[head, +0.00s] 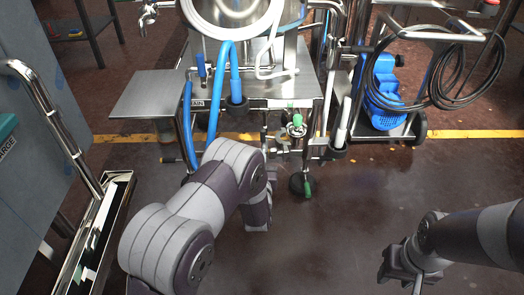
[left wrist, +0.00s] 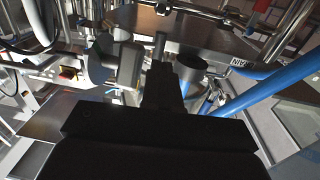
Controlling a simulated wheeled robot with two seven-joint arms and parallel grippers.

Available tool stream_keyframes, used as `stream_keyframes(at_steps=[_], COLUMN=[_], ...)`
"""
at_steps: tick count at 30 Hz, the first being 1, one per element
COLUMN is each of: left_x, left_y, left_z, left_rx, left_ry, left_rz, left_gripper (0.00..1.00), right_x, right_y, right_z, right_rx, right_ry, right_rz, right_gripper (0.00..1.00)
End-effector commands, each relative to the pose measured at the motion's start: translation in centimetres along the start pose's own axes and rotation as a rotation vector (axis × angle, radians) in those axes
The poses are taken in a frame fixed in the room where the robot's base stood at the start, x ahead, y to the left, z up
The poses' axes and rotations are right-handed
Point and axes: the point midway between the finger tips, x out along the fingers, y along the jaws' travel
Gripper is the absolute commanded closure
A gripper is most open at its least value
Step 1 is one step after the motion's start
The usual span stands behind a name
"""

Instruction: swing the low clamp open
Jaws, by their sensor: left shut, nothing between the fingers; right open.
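My left gripper (head: 258,212) hangs below my left wrist at the front of the steel machine (head: 262,84); my own arm partly hides it. In the left wrist view its dark fingers (left wrist: 164,84) are together and empty, between a shiny rounded metal fitting (left wrist: 130,64) and a dark round one (left wrist: 192,66). In the head view, steel pipework with a green-handled valve (head: 297,126) sits just right of my left wrist. I cannot tell which fitting is the low clamp; it may be hidden. My right gripper (head: 402,268) is open and empty over the floor, apart from the machine.
Blue hoses (head: 216,95) run down the machine's left front. A steel side shelf (head: 152,95) juts out left. A cart (head: 388,125) with a coiled black cable (head: 480,75) stands back right. A railed cart (head: 72,150) is at left. The floor at front centre is clear.

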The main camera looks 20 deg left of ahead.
Motion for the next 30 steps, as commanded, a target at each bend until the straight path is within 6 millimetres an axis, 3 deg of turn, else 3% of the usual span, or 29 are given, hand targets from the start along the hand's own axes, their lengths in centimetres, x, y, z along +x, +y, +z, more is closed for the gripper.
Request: stream_keyframes(at_steps=[3,9,23,30], left_x=[2.3,4.8,5.4,6.4], left_y=[0.0,0.0,0.0,-0.9], left_z=[0.6,0.3,-0.1,-0.2], left_rx=[-0.001,-0.001,0.000,-0.001], left_ry=[0.003,0.001,0.000,0.008], left_rz=[0.000,0.001,0.006,0.200], left_gripper=[1.00,1.00,1.00,1.00], right_x=[1.9,3.2,3.3,3.3], right_y=[0.0,0.0,0.0,0.0], right_z=[0.2,0.4,0.4,0.4], right_rx=[0.000,0.000,0.000,0.000], right_ry=[0.000,0.000,0.000,0.000], right_rz=[0.000,0.000,0.000,0.000], right_gripper=[0.57,0.57,0.57,0.57])
